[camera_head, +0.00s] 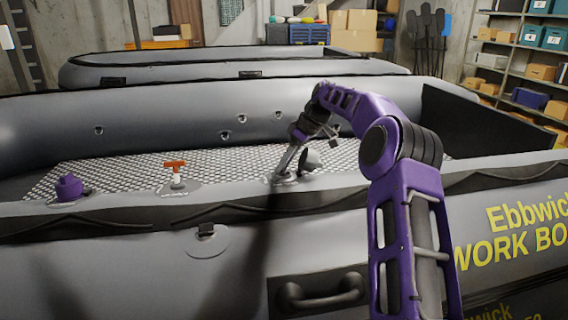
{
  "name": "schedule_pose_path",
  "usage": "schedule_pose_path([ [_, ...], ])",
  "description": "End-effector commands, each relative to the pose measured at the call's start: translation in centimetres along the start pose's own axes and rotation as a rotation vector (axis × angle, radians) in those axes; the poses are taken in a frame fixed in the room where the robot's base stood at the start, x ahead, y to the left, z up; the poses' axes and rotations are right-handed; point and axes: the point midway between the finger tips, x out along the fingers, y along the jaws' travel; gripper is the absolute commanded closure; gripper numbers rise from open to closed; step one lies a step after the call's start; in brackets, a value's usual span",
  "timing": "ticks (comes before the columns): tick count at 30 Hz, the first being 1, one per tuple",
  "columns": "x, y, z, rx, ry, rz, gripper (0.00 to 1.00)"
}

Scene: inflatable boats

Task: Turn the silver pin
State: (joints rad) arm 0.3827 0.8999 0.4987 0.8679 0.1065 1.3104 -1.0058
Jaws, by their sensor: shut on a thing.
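My gripper (284,170) reaches down from my purple arm onto a fitting on the near tube of the grey inflatable boat. It is shut on the silver pin (283,178), which is small and mostly hidden by the fingers. A grey rounded piece (310,160) stands just right of the fingers. I cannot tell whether it belongs to the pin's fitting. The pin's exact angle cannot be made out.
On the same tube, an orange T-handle (175,168) and a purple knob (69,187) stand to the left. A black carry handle (320,292) is on the boat's near side. A second boat (230,68) lies behind. Shelves (520,60) stand at the right.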

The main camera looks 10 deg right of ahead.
Motion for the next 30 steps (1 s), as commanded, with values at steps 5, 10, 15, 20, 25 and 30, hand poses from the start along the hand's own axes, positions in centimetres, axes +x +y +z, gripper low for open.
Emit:
schedule_pose_path([
  [5, 0.00, 0.19, -0.07, -0.089, 0.002, -0.057, 1.00],
  [10, 0.01, 0.24, -0.01, -0.146, 0.001, -0.096, 1.00],
  [15, -0.01, 0.27, -0.01, -0.181, 0.000, -0.119, 1.00],
  [20, -0.06, 0.25, -0.03, -0.195, -0.001, -0.128, 1.00],
  [25, -0.07, 0.25, -0.02, -0.199, -0.001, -0.130, 1.00],
  [30, -0.07, 0.25, -0.01, -0.199, -0.001, -0.130, 1.00],
])
